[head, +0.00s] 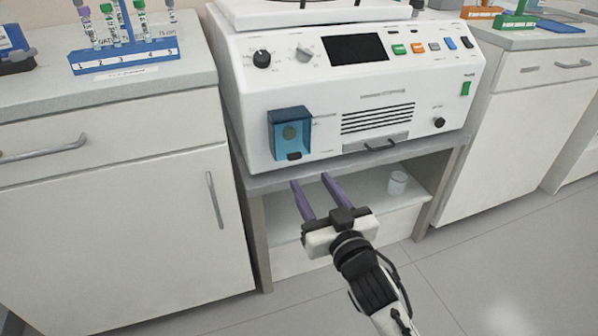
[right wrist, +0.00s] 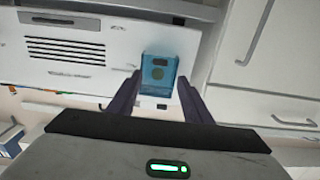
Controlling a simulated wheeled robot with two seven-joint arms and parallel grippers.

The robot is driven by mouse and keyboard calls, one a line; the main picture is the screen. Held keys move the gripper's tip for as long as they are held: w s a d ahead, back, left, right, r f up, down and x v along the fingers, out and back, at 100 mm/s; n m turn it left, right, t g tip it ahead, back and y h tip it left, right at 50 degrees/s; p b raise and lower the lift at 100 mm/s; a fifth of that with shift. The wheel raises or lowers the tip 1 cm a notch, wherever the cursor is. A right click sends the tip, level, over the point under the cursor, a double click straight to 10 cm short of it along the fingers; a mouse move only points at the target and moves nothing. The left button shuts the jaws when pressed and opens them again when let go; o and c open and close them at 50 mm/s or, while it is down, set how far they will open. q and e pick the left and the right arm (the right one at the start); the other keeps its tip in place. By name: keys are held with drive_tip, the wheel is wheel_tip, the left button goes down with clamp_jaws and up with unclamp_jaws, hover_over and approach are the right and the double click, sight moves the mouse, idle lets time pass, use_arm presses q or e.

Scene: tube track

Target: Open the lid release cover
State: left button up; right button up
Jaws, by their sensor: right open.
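The lid release cover (head: 291,133) is a see-through blue box-like flap at the lower left of the white machine's front. In the right wrist view the cover (right wrist: 159,75) shows beyond and between the fingertips of the gripper (right wrist: 158,85). My left gripper is in neither view.
The white machine (head: 440,88) stands on a grey stand (head: 258,185) whose lower shelf holds a clear beaker (head: 397,182). A blue tube rack (head: 124,57) is on the left counter. A drawer handle (head: 381,144) juts from the machine's front. The floor ahead is clear.

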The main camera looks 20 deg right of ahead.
sight(295, 157)
drive_tip(key=w+b, duration=0.2)
drive_tip(key=w, duration=0.7)
drive_tip(key=shift+w+a, duration=0.15)
clamp_jaws()
